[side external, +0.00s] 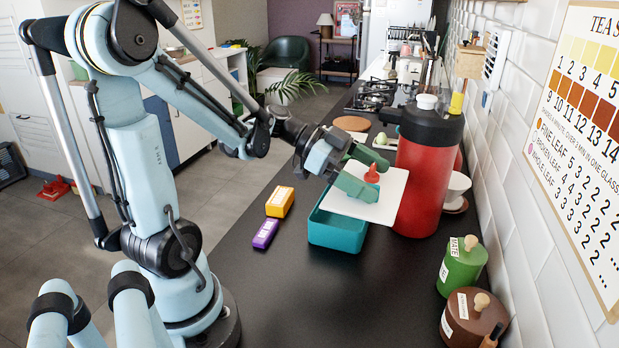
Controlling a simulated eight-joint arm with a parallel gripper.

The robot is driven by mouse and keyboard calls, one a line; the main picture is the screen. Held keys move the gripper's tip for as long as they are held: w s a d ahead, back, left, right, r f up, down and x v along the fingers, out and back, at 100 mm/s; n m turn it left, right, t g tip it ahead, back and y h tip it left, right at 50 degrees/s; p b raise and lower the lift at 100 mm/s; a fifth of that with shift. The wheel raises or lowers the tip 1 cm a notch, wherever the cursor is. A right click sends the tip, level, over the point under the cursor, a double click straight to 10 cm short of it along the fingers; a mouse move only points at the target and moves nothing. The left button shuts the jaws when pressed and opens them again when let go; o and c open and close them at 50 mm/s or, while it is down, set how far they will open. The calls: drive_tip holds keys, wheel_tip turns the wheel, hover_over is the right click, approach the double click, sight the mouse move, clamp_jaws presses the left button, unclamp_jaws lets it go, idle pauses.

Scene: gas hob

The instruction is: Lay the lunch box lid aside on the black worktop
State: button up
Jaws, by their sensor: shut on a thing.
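The lunch box lid (388,207) is a flat white panel with a red knob (371,174) on top. My gripper (362,174) has green fingers and is shut on the lid at its red knob. The lid is over the teal lunch box (337,235) and reaches past it to the right, in front of the red canister. It looks slightly tilted. I cannot tell how far it is above the box rim. The inside of the box is mostly hidden by the lid. The black worktop (300,300) lies around the box.
A large red canister (424,185) with a black top stands right beside the lid. A yellow block (280,202) and a purple block (265,233) lie left of the box. Green (462,268) and brown (470,320) jars stand at front right. The front worktop is clear.

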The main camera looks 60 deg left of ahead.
drive_tip(key=shift+d+r, duration=0.25)
drive_tip(key=shift+d, duration=0.2)
drive_tip(key=shift+w+d+f, duration=0.1)
drive_tip(key=shift+w+d, duration=0.15)
drive_tip(key=shift+d, duration=0.2)
drive_tip(key=shift+w+d, duration=0.4)
drive_tip(key=r, duration=0.2)
drive_tip(key=d+r, duration=0.1)
drive_tip(key=r, duration=0.1)
drive_tip(key=d+r, duration=0.1)
drive_tip(key=shift+w+r, duration=0.15)
drive_tip(key=shift+r, duration=0.25)
drive_tip(key=w+d+r+n+t+y, duration=0.2)
drive_tip(key=d+r+n+t+y, duration=0.1)
drive_tip(key=d+r+n+y, duration=0.2)
drive_tip(key=shift+d+r+n+t+y, duration=0.25)
drive_tip(key=shift+r+n+t+y, duration=0.15)
drive_tip(key=shift+r+n+y, duration=0.15)
